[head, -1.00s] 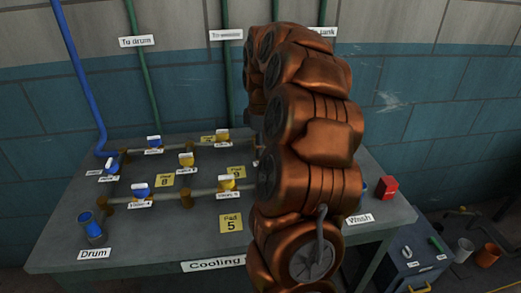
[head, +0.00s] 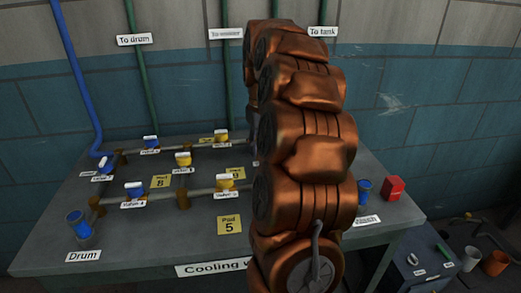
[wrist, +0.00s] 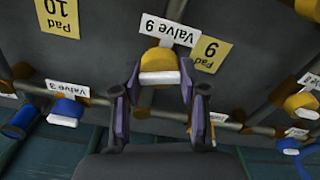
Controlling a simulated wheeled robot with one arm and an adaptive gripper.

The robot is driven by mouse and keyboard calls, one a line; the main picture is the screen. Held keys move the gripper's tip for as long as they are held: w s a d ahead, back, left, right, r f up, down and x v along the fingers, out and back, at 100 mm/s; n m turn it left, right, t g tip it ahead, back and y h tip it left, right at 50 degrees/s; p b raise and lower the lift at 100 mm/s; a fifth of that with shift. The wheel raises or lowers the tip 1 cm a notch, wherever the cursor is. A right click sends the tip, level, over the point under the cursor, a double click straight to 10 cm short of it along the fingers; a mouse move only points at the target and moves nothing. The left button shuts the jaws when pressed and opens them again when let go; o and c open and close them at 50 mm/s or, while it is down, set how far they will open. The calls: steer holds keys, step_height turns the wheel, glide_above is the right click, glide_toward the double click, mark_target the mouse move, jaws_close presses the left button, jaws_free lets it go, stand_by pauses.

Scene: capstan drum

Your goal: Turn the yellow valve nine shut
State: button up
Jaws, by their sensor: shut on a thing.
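The yellow valve (wrist: 160,62) with the "Valve 9" label (wrist: 168,32) behind it is in the upper middle of the wrist view. Its handle is a yellow block with a white edge, sitting on a grey pipe. My gripper (wrist: 160,78) has one finger on each side of this handle and is shut on it. In the head view my own arm covers the gripper, and I cannot make out valve nine there.
A blue valve labelled "Valve 3" (wrist: 66,110) lies left in the wrist view; another yellow valve (wrist: 301,100) lies right. The head view shows several other valves on the grey table (head: 130,240), a red box (head: 393,188) and a blue cup (head: 78,223).

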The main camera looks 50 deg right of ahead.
steer(key=shift+m+b, duration=0.5)
steer(key=shift+m, duration=1.2)
steer(key=o, duration=1.2)
steer(key=shift+c, duration=0.2)
steer(key=shift+r, duration=0.1)
steer(key=shift+w+r, duration=0.1)
steer(key=shift+r, duration=3.55)
